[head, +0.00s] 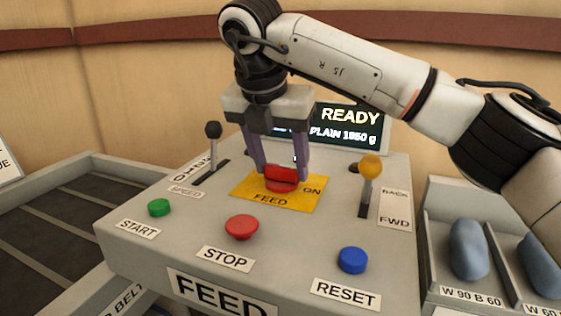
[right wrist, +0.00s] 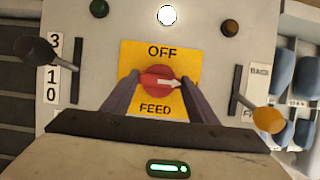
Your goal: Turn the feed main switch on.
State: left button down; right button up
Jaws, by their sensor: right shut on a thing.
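The feed main switch is a red rotary knob (head: 281,185) on a yellow plate (head: 247,187) marked FEED and ON. In the right wrist view, the knob (right wrist: 150,78) has a white arrow pointing right, and OFF stands above it on the plate (right wrist: 135,52). A finger hides the plate's right side there; the head view shows ON at that side. My right gripper (head: 279,172) comes down from above and is shut on the knob, one finger at each side. My left gripper is not in view.
Beside the switch stand a black-knobbed lever (head: 213,132) at left and an orange-knobbed lever (head: 370,168) at right. In front are green START (head: 159,208), red STOP (head: 241,227) and blue RESET (head: 352,260) buttons. A display (head: 350,127) behind reads READY. A white lamp (right wrist: 167,15) is lit.

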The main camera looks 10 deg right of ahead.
jog(key=o, duration=1)
jog(key=shift+o, duration=0.2)
jog(key=shift+r, duration=0.1)
jog(key=p+v, duration=0.1)
jog(key=v, duration=0.9)
jog(key=shift+s, duration=0.1)
